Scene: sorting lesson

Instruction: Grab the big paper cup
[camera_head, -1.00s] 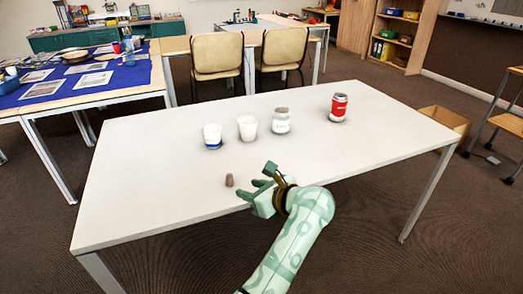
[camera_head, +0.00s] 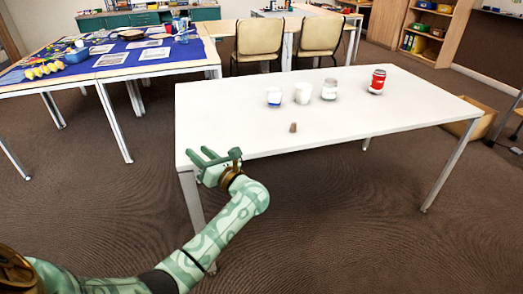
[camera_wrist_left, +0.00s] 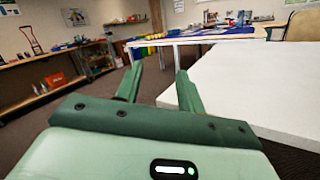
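A plain white cup (camera_head: 303,93), which looks like the big paper cup, stands upright on the white table (camera_head: 350,125) in the head view. A white cup with a blue lower part (camera_head: 274,97) stands just left of it, and a whitish jar (camera_head: 329,90) just right. My left gripper (camera_head: 214,155) is by the table's front left corner, well apart from the cups. In the left wrist view its two fingers (camera_wrist_left: 158,75) are spread with nothing between them. The cups do not show in the left wrist view. My right gripper is not in view.
A red can (camera_head: 377,82) stands right of the jar. A small brown piece (camera_head: 293,128) sits near the front edge. The table's left and right parts are clear. A blue-covered table (camera_head: 75,70) and two chairs (camera_head: 259,42) stand behind.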

